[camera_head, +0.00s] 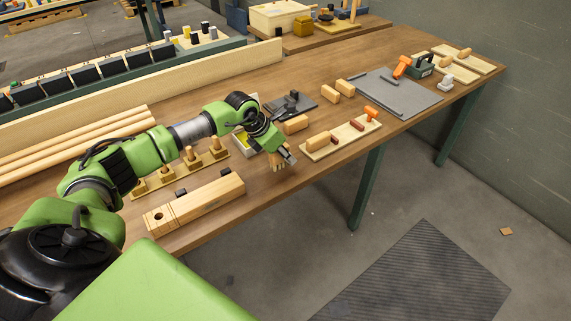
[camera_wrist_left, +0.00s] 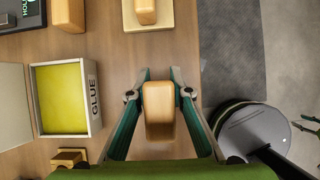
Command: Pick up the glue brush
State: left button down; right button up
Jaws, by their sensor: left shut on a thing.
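The glue brush (camera_head: 277,163) has a light wooden body and pale bristles pointing down in the head view. My left gripper (camera_head: 287,156) is over the table near its front edge, shut on the brush. In the left wrist view the brush's rounded wooden top (camera_wrist_left: 159,110) sits between the two fingers of my left gripper (camera_wrist_left: 160,85). Whether the bristles touch the table is hard to tell. A box marked GLUE (camera_wrist_left: 95,97), yellow inside, stands left of the brush in the wrist view.
On the wooden table (camera_head: 225,75), a pale board with a wooden block and orange-handled tool (camera_head: 370,113) lies right of the gripper. A long wooden block (camera_head: 195,206) and a rack of pegged pieces (camera_head: 190,165) lie left. A grey mat (camera_head: 400,97) is farther right.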

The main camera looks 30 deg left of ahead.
pick_arm(q)
jog(key=s+a+r+b, duration=0.4)
jog(key=s+a+r, duration=0.5)
jog(key=s+r, duration=0.1)
jog(key=shift+a+b, duration=0.3)
jog(key=shift+a, duration=0.1)
